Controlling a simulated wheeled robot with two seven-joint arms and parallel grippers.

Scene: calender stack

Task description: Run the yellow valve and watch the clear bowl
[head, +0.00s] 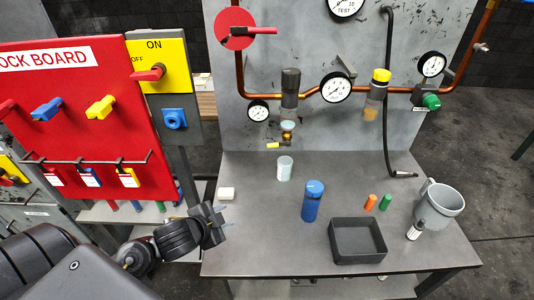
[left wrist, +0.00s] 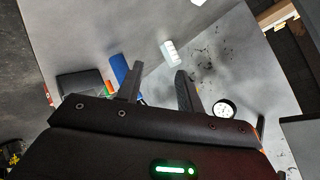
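A small valve with a yellow handle (head: 273,145) sits low on the grey panel in the head view. Just above it is a small clear bowl (head: 288,126) under a dark filter body (head: 290,88); the level inside is too small to read. A pale clear cup (head: 285,168) stands on the bench below and apart from the valve. My left gripper (head: 222,214) is at the bench's left edge, well short of the valve. In the left wrist view its two fingers (left wrist: 158,88) are apart with nothing held between them. My right gripper is not in view.
A red lock board (head: 85,140) stands close on the left. A blue bottle (head: 314,203), a black tray (head: 358,241), a grey mug (head: 440,207) and a white block (head: 226,193) are on the bench. A black hose (head: 387,130) hangs at right.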

